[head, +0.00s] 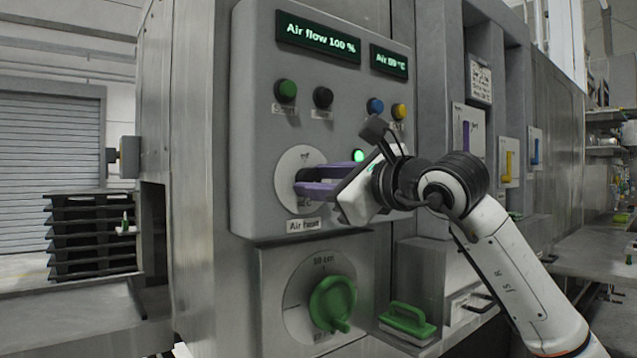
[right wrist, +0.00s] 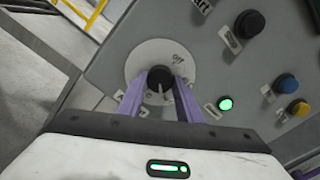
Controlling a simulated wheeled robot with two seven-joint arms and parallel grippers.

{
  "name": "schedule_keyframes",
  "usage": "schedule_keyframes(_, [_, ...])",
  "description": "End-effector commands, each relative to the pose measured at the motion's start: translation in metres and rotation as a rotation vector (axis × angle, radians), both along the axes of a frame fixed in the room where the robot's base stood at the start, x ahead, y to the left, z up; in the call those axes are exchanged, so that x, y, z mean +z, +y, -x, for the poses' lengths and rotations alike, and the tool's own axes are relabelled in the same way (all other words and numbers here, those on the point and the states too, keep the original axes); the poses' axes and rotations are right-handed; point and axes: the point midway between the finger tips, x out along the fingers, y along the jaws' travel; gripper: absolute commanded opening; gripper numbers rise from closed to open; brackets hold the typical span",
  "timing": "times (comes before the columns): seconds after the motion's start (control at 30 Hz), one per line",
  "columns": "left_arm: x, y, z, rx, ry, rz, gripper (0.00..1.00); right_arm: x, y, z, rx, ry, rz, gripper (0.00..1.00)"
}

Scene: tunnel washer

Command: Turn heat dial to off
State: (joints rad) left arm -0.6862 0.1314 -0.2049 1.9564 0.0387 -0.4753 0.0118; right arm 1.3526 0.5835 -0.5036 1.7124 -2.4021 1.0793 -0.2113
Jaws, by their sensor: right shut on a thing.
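The heat dial is a black knob on a round white plate (head: 290,163) on the grey control panel, above the label "Air heat" (head: 304,225). In the right wrist view the black knob (right wrist: 160,78) sits between the purple fingers, and "Off" is printed on the plate above and right of it. A light pointer mark on the knob faces down, away from "Off". My right gripper (head: 302,182) is shut on the knob; its fingers hide most of it in the head view. My left gripper is not in view.
Displays above read "Air flow 100 %" (head: 318,38) and an air temperature (head: 389,62). Green (head: 286,90), black (head: 323,97), blue (head: 375,106) and yellow (head: 398,111) buttons are close by. A lit green lamp (head: 358,156) is near my gripper. A large green knob (head: 333,304) is below.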

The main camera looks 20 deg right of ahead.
Motion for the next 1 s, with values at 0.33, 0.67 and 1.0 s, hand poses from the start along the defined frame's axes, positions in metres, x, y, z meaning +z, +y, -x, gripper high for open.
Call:
schedule_keyframes(0.33, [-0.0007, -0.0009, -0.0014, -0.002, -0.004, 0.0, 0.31, 0.0009, -0.0009, 0.0002, -0.001, -0.114, 0.31, 0.1])
schedule_keyframes(0.67, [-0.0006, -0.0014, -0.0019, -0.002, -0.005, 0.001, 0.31, 0.0006, -0.0006, 0.0002, 0.0, -0.219, 0.603, 0.1])
schedule_keyframes(1.0, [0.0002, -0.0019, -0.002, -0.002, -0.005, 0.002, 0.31, 0.0012, -0.0001, 0.0004, 0.0, -0.33, 0.907, 0.1])
